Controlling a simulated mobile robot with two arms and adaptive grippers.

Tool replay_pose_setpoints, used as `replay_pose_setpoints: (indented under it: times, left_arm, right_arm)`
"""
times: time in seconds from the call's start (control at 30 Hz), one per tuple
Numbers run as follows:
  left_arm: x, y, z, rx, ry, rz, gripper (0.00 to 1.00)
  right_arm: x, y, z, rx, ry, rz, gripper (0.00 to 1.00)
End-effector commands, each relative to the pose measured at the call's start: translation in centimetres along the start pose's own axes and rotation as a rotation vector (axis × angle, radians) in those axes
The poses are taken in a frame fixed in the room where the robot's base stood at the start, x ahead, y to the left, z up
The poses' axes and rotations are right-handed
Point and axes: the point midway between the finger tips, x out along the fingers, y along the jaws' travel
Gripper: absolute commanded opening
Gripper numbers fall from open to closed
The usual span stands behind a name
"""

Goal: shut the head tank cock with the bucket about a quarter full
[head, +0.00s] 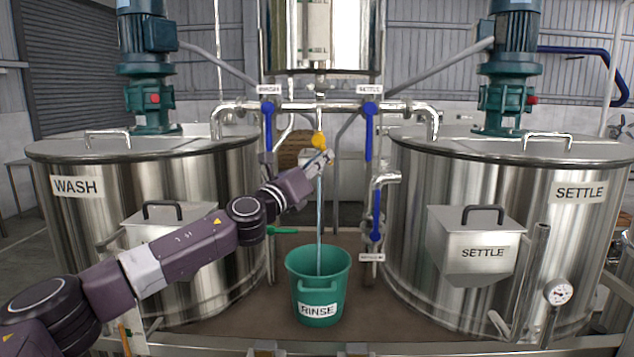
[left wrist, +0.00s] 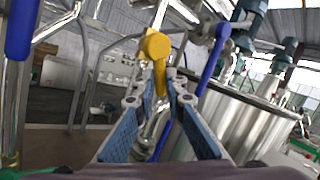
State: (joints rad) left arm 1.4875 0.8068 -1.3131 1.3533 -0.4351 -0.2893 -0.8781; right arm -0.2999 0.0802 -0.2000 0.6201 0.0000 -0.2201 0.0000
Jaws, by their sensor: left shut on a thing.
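The head tank (head: 281,35) hangs at the top middle, with a pipe coming down from it to a cock with a yellow handle (head: 319,139). My left gripper (head: 319,160) is at this handle and shut on it. In the left wrist view the yellow handle (left wrist: 158,62) runs down between the two fingers (left wrist: 160,95). A thin stream of water (head: 319,220) falls into the green bucket (head: 304,288) labelled RINSE, standing upright below. The water level inside the bucket is hard to make out. My right gripper is not in view.
The WASH tank (head: 100,215) stands left and the SETTLE tank (head: 580,225) right, each with a motor on top. Blue-handled valves (head: 268,125) (head: 370,130) flank the cock, and a lower blue lever (head: 376,215) is right of the bucket. A green lever (head: 283,231) lies left.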

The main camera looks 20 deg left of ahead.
Motion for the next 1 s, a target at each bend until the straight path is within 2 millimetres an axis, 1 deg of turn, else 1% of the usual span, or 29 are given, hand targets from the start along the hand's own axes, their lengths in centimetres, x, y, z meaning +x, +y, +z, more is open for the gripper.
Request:
replay_pose_setpoints:
  times: [0.03,0.5,0.7,0.8,1.0]
  left_arm:
    - [-0.1,0.2,-1.2,-0.042,-0.024,0.0,0.0]
    - [0.9,-1.3,-1.3,-0.416,-0.271,0.0,0.0]
    - [1.4,-2.0,-1.0,-0.561,-0.369,0.002,0.0]
    - [1.6,-2.3,-0.8,-0.624,-0.41,0.002,0.0]
    - [1.9,-2.6,-0.3,-0.72,-0.476,0.004,0.0]
  right_arm:
    - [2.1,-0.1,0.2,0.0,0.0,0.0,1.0]
    - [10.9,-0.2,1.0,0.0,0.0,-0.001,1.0]
    - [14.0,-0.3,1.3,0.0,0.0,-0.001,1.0]
    - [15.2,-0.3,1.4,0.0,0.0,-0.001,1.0]
    - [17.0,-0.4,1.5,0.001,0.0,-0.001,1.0]
